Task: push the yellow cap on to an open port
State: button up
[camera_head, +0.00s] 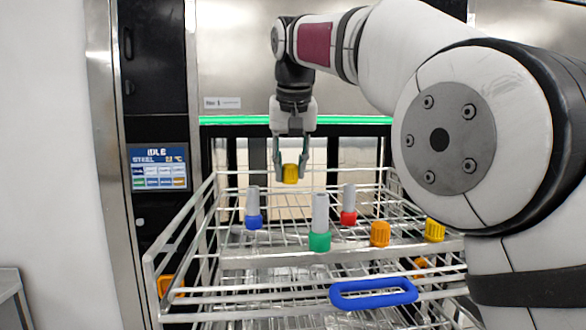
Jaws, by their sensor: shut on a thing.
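My gripper (291,170) points straight down above the rack and is shut on a yellow cap (290,174). The cap is held in the air, above and behind the row of ports. Three grey upright ports stand on the upper rack: one with a blue collar (254,222), one with a green collar (319,241) and one with a red collar (348,218). Their grey tops show no cap. A ribbed orange cap (380,234) and another ribbed yellow cap (435,230) sit to their right; what is beneath them is hidden.
The wire rack (182,240) is pulled out of the washer, with a blue handle (373,294) at its front. A control panel (159,167) stands at left. Orange parts (168,286) show lower down. My arm covers the right side.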

aim_at(255, 239)
jog(key=s+a+n, duration=0.1)
jog(key=s, duration=0.3)
jog(key=s+a+f+n+p, duration=0.1)
jog(key=s+a, duration=0.1)
jog(key=s, duration=0.2)
jog(key=s+a+f+y, duration=0.1)
jog(key=s, duration=0.3)
jog(key=shift+s+a+f+n, duration=0.15)
jog(key=shift+s+a+n, duration=0.25)
jog(key=shift+s+f+b, duration=0.15)
jog(key=shift+f+b, duration=1)
jog(key=shift+f, duration=0.35)
jog(key=shift+p, duration=0.55)
jog(key=shift+f+b, duration=0.6)
jog(key=shift+f, duration=1.05)
dwell(0.7)
jog(key=o, duration=0.9)
jog(key=shift+o, duration=0.2)
